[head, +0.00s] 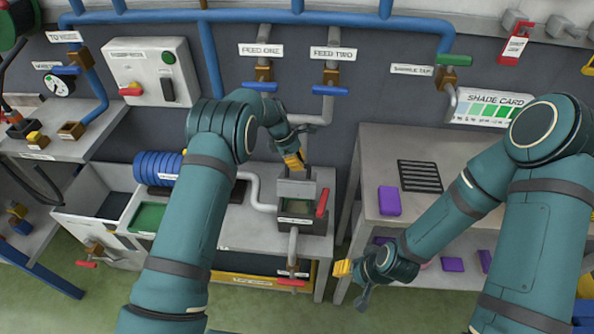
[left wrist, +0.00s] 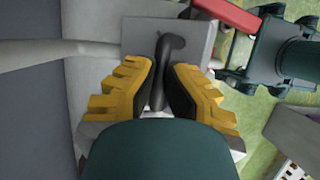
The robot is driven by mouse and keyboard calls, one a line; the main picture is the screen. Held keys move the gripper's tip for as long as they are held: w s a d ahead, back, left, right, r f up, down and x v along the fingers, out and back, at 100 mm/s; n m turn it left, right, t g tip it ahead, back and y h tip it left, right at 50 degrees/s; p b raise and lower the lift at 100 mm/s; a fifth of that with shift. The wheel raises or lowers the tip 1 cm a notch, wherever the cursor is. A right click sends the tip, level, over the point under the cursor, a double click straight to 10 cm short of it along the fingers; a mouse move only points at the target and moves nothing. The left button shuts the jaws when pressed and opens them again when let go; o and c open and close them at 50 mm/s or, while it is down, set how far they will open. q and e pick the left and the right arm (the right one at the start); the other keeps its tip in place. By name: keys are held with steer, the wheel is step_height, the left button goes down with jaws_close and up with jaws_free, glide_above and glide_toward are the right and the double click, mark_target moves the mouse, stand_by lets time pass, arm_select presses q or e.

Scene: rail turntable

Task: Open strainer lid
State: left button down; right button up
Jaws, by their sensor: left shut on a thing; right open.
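The strainer (head: 295,222) is a small grey box on the low bench in the middle of the head view. Its grey lid (head: 296,188) stands at the back of the box, and a dark area that looks like the inside shows in front of it. In the left wrist view, my left gripper (left wrist: 160,88) is shut with its yellow fingers on both sides of a black handle (left wrist: 168,45) on the lid. The left gripper (head: 296,161) also shows above the lid in the head view. My right gripper (head: 352,284) is open and empty, right of the bench.
A red lever (head: 322,202) stands at the strainer's right side. A valve with a red handle (head: 291,282) hangs in front. A grey pipe (head: 262,200) runs in from the left. A table with a purple block (head: 390,200) and black rack (head: 419,176) stands right.

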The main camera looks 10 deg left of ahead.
arm_select(q)
steer(key=shift+w+f, duration=0.2)
steer(key=shift+f, duration=0.15)
steer(key=c, duration=1.3)
jaws_free()
steer(key=shift+c, duration=0.2)
steer(key=o, duration=0.4)
steer(key=shift+w+f, duration=0.1)
steer(key=shift+w, duration=0.1)
steer(key=shift+r, duration=0.25)
steer(key=v, duration=1.2)
